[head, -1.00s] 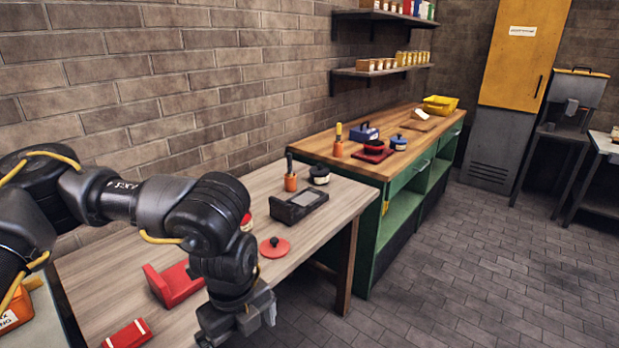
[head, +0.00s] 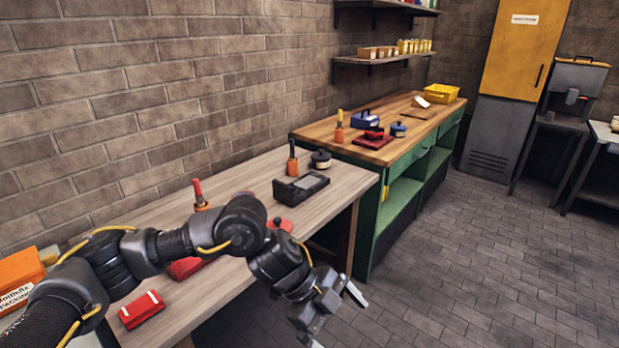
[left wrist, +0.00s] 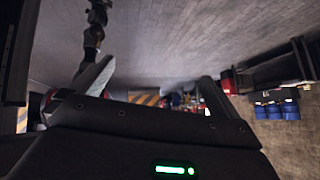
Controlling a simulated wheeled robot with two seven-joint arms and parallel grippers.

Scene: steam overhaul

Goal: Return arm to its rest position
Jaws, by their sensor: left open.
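My left arm comes in from the left in the head view and reaches over the front edge of the light wooden table (head: 154,224). My left gripper (head: 334,319) is open and empty, out over the tiled floor beyond the table edge. In the left wrist view the open gripper (left wrist: 145,92) also shows, with the floor and a tilted view of the room past it. My right gripper is not in view.
On the table are a red box (head: 141,309), a black tray (head: 301,188), a dark round tin (head: 320,160) and orange-handled tools (head: 292,160). A green workbench (head: 400,205) stands behind. The floor at right (head: 460,270) is clear.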

